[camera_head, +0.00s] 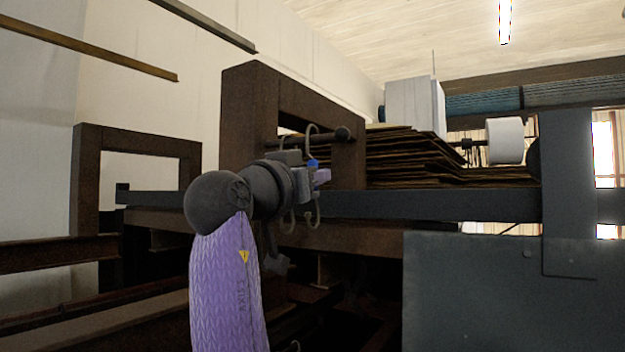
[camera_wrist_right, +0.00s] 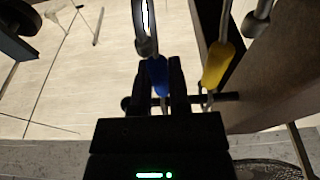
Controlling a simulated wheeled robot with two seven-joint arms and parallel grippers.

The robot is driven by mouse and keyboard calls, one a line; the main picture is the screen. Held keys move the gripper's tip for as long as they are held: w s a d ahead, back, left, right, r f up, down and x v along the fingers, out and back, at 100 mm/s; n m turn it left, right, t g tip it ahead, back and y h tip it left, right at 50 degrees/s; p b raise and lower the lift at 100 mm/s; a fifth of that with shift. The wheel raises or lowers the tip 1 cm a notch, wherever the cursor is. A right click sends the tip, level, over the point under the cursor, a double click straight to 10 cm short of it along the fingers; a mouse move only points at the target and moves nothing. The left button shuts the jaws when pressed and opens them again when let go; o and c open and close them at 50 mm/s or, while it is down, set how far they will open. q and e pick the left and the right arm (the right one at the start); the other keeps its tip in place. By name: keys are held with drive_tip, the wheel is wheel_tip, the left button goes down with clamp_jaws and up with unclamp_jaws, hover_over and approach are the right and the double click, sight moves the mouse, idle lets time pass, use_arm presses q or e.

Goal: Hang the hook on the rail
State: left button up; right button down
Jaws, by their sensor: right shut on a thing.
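My right gripper (camera_head: 318,176) is at the end of my purple-sleeved arm, in front of the brown frame. In the right wrist view (camera_wrist_right: 161,78) its fingers are shut on a hook with a blue grip (camera_wrist_right: 158,74). The blue part also shows in the head view (camera_head: 313,164). A grey curved wire (camera_head: 311,128) rises above the gripper beside the rail (camera_head: 343,134), a dark rod with a knob at its end. Whether the wire is over the rod or in front of it, I cannot tell. The rail shows behind the fingers in the right wrist view (camera_wrist_right: 225,97). My left gripper is out of view.
A hook with a yellow grip (camera_wrist_right: 217,66) is just right of the fingers. Curved wire ends (camera_head: 313,216) hang below the gripper. The brown frame (camera_head: 250,110) stands close behind. Stacked brown sheets (camera_head: 410,160) and a white roll (camera_head: 505,140) lie to the right.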

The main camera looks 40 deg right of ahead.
drive_tip(key=shift+s+a+r, duration=0.2)
drive_tip(key=shift+a+r, duration=0.35)
drive_tip(key=shift+r, duration=0.35)
drive_tip(key=shift+s+a, duration=0.15)
drive_tip(key=shift+a, duration=0.25)
drive_tip(key=shift+r+v, duration=0.6)
drive_tip(key=shift+v, duration=2.4)
drive_tip(key=s+d+f+b, duration=0.2)
drive_tip(key=s+f+b, duration=0.1)
drive_tip(key=s+b, duration=0.8)
drive_tip(key=shift+s, duration=1.2)
drive_tip(key=shift+d, duration=0.2)
